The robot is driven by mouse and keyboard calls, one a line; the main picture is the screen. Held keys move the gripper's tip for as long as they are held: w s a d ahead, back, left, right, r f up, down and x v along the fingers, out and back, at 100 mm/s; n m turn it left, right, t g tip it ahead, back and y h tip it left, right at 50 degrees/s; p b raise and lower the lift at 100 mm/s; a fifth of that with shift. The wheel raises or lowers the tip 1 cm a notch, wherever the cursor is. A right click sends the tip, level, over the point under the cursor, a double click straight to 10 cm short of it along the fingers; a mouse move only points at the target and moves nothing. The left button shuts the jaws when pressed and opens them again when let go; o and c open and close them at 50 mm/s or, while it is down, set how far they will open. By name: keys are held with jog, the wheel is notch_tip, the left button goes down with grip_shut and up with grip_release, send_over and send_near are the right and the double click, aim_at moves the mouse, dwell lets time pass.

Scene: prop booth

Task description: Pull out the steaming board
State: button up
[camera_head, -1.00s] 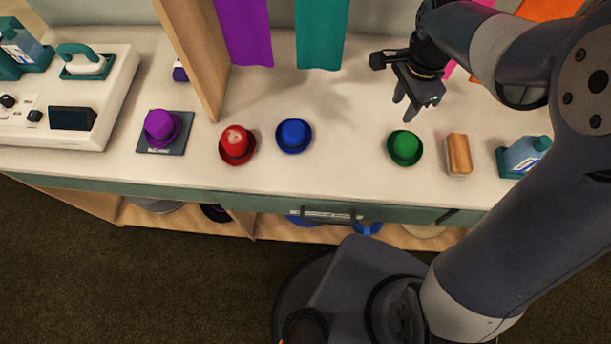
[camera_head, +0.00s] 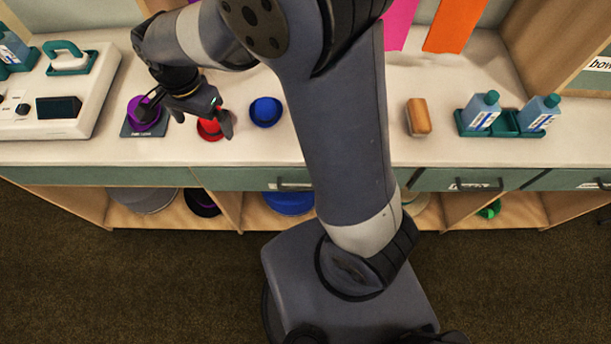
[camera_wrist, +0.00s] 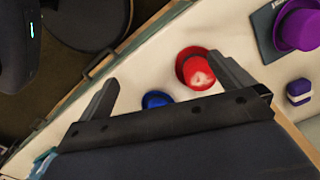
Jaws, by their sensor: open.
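My gripper (camera_head: 190,112) is open and empty above the counter at the left, over the purple and red hats in the head view. Its two spread fingers show in the wrist view (camera_wrist: 162,70), with the red hat (camera_wrist: 195,68) seen between them. No board marked as a steaming board can be made out for sure. Green drawer fronts run below the counter's front edge, one with a handle (camera_head: 292,185) in the middle and a labelled one (camera_head: 475,185) at the right. A plain green front panel (camera_head: 90,176) lies at the left.
A purple hat (camera_head: 146,116) sits on a dark labelled plate (camera_head: 130,131). A blue hat (camera_head: 265,112), a brush-like block (camera_head: 418,117) and blue bottles (camera_head: 481,110) stand on the counter. A white console (camera_head: 85,95) with a teal-handled iron is at the far left. My arm hides the middle.

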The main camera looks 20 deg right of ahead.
jog(key=shift+s+a, duration=0.15)
jog(key=shift+a, duration=0.15)
jog(key=shift+c, duration=0.2)
